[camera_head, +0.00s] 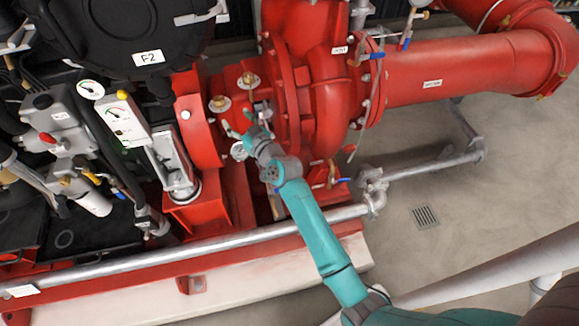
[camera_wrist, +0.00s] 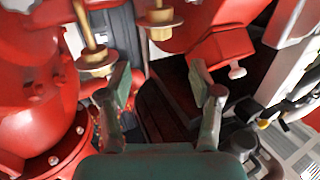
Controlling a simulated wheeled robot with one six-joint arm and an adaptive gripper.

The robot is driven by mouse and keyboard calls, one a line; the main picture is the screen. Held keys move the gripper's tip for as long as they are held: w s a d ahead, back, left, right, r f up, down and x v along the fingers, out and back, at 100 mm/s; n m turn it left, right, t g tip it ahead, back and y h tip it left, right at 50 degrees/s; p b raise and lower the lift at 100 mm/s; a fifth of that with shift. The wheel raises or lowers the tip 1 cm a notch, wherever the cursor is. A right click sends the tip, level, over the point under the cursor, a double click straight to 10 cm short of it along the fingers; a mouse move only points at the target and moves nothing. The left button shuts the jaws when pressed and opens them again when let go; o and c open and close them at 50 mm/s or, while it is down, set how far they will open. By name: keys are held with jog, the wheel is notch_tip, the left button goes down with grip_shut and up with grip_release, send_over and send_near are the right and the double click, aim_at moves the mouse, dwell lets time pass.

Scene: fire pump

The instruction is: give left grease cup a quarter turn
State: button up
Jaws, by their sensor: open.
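The left grease cup (camera_head: 219,103) is a brass-coloured cup on a stem on the red pump bearing housing. A second brass cup (camera_head: 249,80) sits above and right of it. The wrist view shows two brass cups, one at upper left (camera_wrist: 97,60) and one at top centre (camera_wrist: 160,22); that view seems turned around, so the top centre one is probably the left cup. My gripper (camera_head: 249,126) is below and right of the left cup. In the wrist view my gripper (camera_wrist: 160,83) has its fingers apart with nothing between them. The cups lie beyond the fingertips, and no contact shows.
The red pump casing (camera_head: 338,100) is close to the right of my gripper. A red flange (camera_head: 198,120) and a gauge panel (camera_head: 122,117) stand left. A grey pipe rail (camera_head: 250,232) runs below my forearm. Open floor (camera_head: 450,190) with a drain lies right.

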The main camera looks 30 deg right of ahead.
aim_at(222, 101)
jog(key=w, duration=0.8)
jog(key=w+a, duration=0.1)
jog(key=w, duration=0.3)
jog(key=shift+f+n+y, duration=0.1)
jog(key=shift+n+y, duration=0.2)
jog(key=shift+y, duration=0.2)
jog(key=shift+n+y, duration=0.7)
jog(key=shift+y, duration=0.4)
